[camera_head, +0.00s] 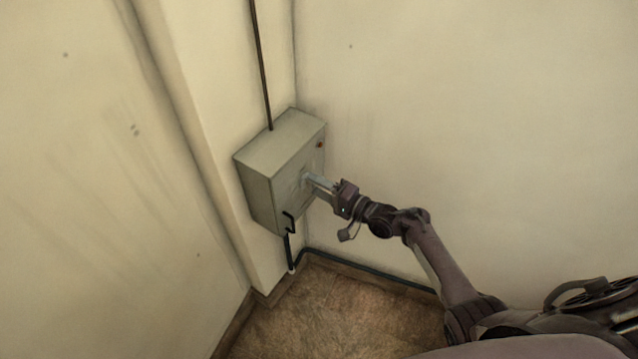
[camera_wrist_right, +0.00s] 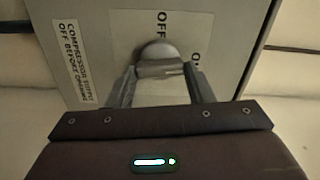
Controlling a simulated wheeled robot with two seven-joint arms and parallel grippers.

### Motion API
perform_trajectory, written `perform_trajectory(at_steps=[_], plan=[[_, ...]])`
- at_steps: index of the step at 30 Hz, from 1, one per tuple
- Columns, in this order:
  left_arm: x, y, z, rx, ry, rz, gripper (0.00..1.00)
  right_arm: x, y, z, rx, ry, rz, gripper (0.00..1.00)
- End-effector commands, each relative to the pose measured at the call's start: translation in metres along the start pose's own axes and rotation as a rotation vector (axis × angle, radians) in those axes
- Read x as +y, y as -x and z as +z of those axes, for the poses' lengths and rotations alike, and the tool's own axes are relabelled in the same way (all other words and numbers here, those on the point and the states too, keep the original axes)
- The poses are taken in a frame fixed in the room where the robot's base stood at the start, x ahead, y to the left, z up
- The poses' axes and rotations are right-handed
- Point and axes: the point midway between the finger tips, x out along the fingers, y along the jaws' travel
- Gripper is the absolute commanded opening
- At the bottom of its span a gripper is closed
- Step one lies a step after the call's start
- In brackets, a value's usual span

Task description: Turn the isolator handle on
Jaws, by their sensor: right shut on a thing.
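The isolator box (camera_head: 270,165) is a grey-green cabinet on the wall in the head view. In the right wrist view its front panel (camera_wrist_right: 228,75) carries a pale label plate with "OFF" at the top and a partly hidden "O…" at the right. The isolator handle (camera_wrist_right: 158,60) is a grey knob with a bar across it, in the middle of the plate. My right gripper (camera_wrist_right: 160,72) is shut on the handle, one finger on each side. In the head view my right gripper (camera_head: 310,182) reaches the box front and hides the handle. My left gripper is not in view.
A label about the compressor supply (camera_wrist_right: 73,60) is on the panel's left. A small red light (camera_head: 320,145) sits near the box's upper right. A dark conduit (camera_head: 262,65) rises above the box, and a black hooked piece (camera_head: 289,222) shows at its lower front. Bare walls meet beside it.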

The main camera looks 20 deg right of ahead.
Motion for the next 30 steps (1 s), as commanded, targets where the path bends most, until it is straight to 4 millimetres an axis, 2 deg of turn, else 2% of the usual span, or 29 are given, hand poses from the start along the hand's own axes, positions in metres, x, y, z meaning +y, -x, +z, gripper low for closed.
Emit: perform_trajectory(at_steps=[10, 26, 27, 30], plan=[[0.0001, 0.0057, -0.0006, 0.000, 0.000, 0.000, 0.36, 0.0004, -0.0001, -0.0002, 0.001, -0.129, 0.001, 0.24], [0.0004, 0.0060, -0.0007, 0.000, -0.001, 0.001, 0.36, 0.0010, 0.0001, -0.0002, 0.001, -0.149, 0.001, 0.24], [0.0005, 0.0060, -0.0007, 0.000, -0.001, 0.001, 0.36, 0.0010, 0.0002, -0.0002, 0.001, -0.149, 0.001, 0.52], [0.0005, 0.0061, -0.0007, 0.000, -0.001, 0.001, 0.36, 0.0009, 0.0001, -0.0002, 0.001, -0.148, 0.001, 0.66]])
